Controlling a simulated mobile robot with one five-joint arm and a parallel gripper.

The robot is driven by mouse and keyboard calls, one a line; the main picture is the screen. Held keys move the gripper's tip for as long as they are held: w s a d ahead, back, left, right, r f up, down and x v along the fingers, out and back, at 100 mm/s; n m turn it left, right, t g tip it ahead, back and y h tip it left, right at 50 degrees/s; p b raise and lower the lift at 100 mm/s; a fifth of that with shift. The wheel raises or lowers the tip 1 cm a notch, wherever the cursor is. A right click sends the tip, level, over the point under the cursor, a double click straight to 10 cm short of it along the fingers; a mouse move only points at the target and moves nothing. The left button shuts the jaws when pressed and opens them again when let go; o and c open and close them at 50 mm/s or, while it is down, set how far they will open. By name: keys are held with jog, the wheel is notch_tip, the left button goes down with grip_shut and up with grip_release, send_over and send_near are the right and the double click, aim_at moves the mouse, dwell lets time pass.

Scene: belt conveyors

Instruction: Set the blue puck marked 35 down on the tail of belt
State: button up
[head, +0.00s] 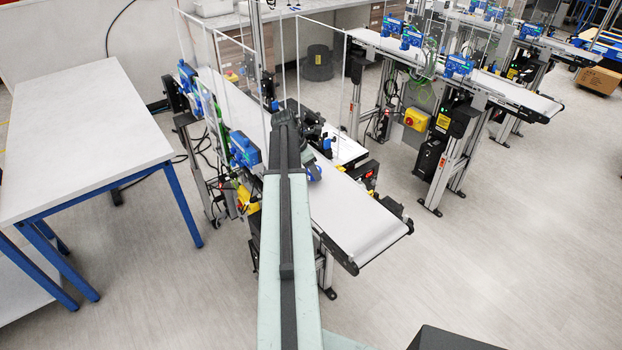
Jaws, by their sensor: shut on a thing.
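My arm reaches forward over the near belt conveyor, and my gripper (311,166) is mostly hidden behind the arm's end. The gripper is shut on the blue puck (315,173), of which only a small blue part shows beside the arm. The mark on the puck cannot be read. The puck is over the white belt (350,215); I cannot tell whether it touches the belt. The near end of this belt, with its dark end roller, lies to the right of and nearer than the gripper, and is bare.
Clear guard panels and blue sensor units (243,149) line the conveyor's left side. A white table with blue legs (85,135) stands at the left. Another conveyor (490,88) runs at the upper right. The floor in front and at right is open.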

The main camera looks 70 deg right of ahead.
notch_tip(320, 180, down, 3)
jog(key=shift+s+r+b, duration=0.15)
jog(key=shift+b, duration=0.45)
jog(key=shift+r, duration=0.2)
jog(key=shift+f, duration=0.15)
jog(key=o, duration=1.6)
jog(key=shift+c, duration=0.2)
jog(key=shift+r+p, duration=0.35)
jog(key=shift+p, duration=0.05)
jog(key=p+v, duration=1)
jog(key=v, duration=0.1)
jog(key=shift+a+r+p, duration=0.15)
jog(key=shift+r+p, duration=0.1)
jog(key=shift+p, duration=0.1)
